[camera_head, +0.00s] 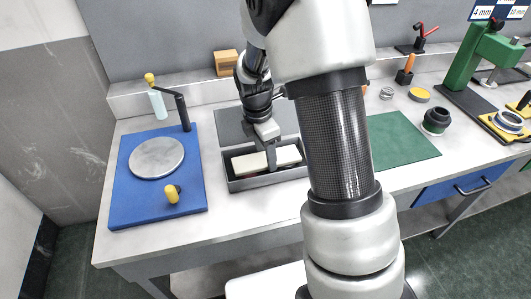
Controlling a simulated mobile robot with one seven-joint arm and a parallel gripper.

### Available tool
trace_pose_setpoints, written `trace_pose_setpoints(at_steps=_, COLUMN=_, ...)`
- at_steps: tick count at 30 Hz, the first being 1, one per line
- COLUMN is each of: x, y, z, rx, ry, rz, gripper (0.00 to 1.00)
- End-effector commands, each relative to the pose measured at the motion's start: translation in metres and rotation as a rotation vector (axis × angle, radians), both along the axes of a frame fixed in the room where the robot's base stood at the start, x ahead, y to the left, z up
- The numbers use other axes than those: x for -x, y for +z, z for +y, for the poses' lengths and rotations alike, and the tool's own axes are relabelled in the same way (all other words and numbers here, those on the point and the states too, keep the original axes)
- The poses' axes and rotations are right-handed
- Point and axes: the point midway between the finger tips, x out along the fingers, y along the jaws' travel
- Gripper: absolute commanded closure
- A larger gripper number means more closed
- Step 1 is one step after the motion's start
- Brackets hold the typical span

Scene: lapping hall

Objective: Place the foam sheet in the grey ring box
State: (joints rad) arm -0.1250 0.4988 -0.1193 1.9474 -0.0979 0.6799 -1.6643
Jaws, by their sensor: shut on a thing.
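The grey ring box (262,182) stands open on the bench, left of the middle in the head view. The foam sheet (250,164) is a cream-coloured slab, seen at the box's opening and between its walls. My gripper (271,163) points down over the box and is shut on the foam sheet, with a finger covering the middle of the sheet. The sheet shows on both sides of the finger. I cannot tell whether its underside touches the box floor.
A blue board (130,205) with a round grey plate (157,158) and yellow knob (172,194) lies left of the box. A green mat (405,143) lies right, partly behind my arm. A wooden block (227,63) stands behind. Bare bench shows in front.

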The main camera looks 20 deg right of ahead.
Motion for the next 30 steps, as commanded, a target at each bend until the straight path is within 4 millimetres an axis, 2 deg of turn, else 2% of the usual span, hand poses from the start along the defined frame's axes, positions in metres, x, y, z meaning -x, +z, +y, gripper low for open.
trace_pose_setpoints(at_steps=1, x=0.0, y=-0.003, z=0.0, rx=0.0, ry=-0.001, rz=0.001, gripper=0.68)
trace_pose_setpoints(at_steps=2, x=0.0, y=-0.003, z=0.0, rx=0.0, ry=-0.001, rz=0.001, gripper=0.46)
trace_pose_setpoints(at_steps=3, x=0.0, y=-0.002, z=0.0, rx=0.0, ry=-0.001, rz=0.001, gripper=0.39)
trace_pose_setpoints(at_steps=11, x=0.0, y=-0.002, z=0.0, rx=0.0, ry=0.0, rz=0.001, gripper=0.39)
trace_pose_setpoints(at_steps=16, x=-0.001, y=0.01, z=0.001, rx=-0.001, ry=0.0, rz=-0.003, gripper=0.39)
trace_pose_setpoints(at_steps=30, x=0.001, y=0.102, z=0.012, rx=-0.001, ry=0.0, rz=-0.003, gripper=0.39)
